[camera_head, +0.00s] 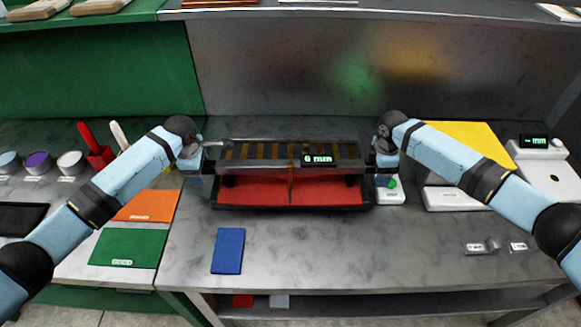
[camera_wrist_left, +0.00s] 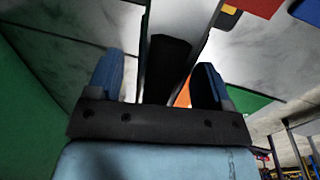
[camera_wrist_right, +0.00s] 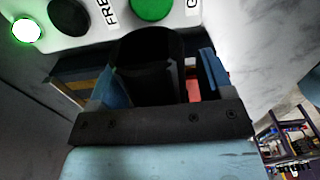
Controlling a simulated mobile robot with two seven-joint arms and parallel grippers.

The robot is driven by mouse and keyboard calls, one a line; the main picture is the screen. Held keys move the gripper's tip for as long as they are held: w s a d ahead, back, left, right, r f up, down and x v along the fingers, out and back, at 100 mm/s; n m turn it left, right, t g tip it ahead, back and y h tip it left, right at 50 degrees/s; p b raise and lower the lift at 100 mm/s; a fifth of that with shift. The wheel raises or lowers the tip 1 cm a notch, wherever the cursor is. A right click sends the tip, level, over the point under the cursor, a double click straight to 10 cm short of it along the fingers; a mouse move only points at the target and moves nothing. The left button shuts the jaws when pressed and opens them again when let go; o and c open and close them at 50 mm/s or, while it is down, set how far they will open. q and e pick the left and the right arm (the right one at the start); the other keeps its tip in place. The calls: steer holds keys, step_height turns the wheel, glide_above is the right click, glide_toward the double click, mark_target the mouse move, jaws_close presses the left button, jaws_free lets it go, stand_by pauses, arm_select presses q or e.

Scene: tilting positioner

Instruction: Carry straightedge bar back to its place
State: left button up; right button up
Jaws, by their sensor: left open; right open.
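A long grey bar, which looks like the straightedge bar (camera_head: 250,164), lies across the front of the slotted positioner (camera_head: 238,151), above red panels. My left gripper (camera_head: 192,161) is open at the left end of the positioner. In the left wrist view, a dark piece (camera_wrist_left: 168,62) stands between its spread fingers. My right gripper (camera_head: 384,160) is open at the right end. In the right wrist view, a black piece (camera_wrist_right: 150,60) lies between its fingers. I cannot tell whether either piece is part of the bar or touches the fingers.
A display reading 6 mm (camera_head: 319,159) sits at the positioner's front. Orange (camera_head: 150,206) and green (camera_head: 128,248) mats lie left. A yellow plate (camera_head: 468,146) and white device (camera_head: 545,168) stand right.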

arm_select(q)
steer(key=shift+c, duration=0.5)
arm_select(e)
steer(key=shift+c, duration=0.5)
arm_select(q)
jaws_close()
arm_select(e)
jaws_close()
